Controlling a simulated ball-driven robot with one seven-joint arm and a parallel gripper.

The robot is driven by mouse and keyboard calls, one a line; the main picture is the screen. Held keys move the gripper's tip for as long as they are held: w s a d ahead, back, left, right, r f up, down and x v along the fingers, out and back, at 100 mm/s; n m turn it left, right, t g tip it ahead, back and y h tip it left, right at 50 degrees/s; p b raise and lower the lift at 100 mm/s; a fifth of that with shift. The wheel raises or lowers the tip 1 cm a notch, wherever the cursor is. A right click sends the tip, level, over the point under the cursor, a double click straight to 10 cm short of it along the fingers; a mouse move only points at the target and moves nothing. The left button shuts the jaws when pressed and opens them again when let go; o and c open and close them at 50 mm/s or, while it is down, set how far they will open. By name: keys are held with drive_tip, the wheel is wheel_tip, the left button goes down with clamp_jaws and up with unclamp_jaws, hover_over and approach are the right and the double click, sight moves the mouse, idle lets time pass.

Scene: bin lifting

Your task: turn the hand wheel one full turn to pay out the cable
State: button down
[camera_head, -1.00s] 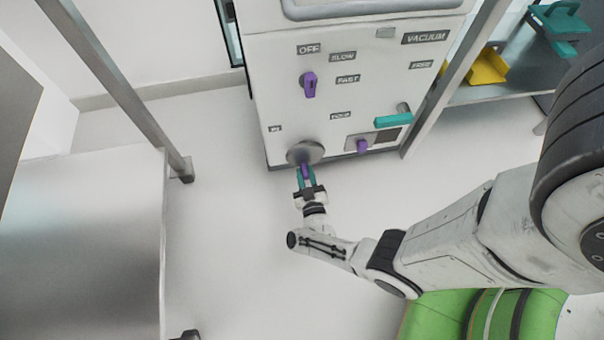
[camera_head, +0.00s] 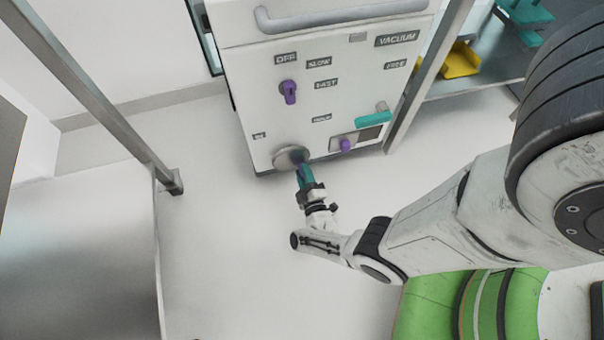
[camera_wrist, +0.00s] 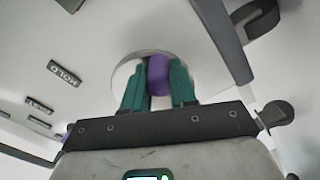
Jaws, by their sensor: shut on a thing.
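The hand wheel (camera_head: 286,157) is a grey metal disc low on the front of the white cabinet, and it also shows in the wrist view (camera_wrist: 126,72). Its purple handle (camera_wrist: 158,74) stands out from the disc. My gripper (camera_head: 305,175) reaches it from the front. In the wrist view, the two teal fingers of my gripper (camera_wrist: 158,88) are on either side of the purple handle, shut on it. In the head view the fingers mostly hide the handle. No cable is visible.
The cabinet (camera_head: 240,100) also carries a purple selector knob (camera_head: 289,91), a teal lever (camera_head: 372,118) and a small purple knob (camera_head: 345,145). A metal table (camera_head: 80,240) stands at left. A shelf with a yellow piece (camera_head: 461,61) is at right. The floor between is clear.

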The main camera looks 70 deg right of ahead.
drive_tip(key=shift+w+r+n, duration=0.1)
drive_tip(key=shift+r+n, duration=0.15)
drive_tip(key=shift+n, duration=0.15)
drive_tip(key=c, duration=0.9)
unclamp_jaws()
drive_tip(key=shift+f, duration=0.1)
drive_tip(key=shift+a, duration=0.1)
drive_tip(key=p+v, duration=0.2)
drive_tip(key=v, duration=0.8)
drive_tip(key=shift+s+a, duration=0.2)
drive_tip(key=shift+s, duration=0.15)
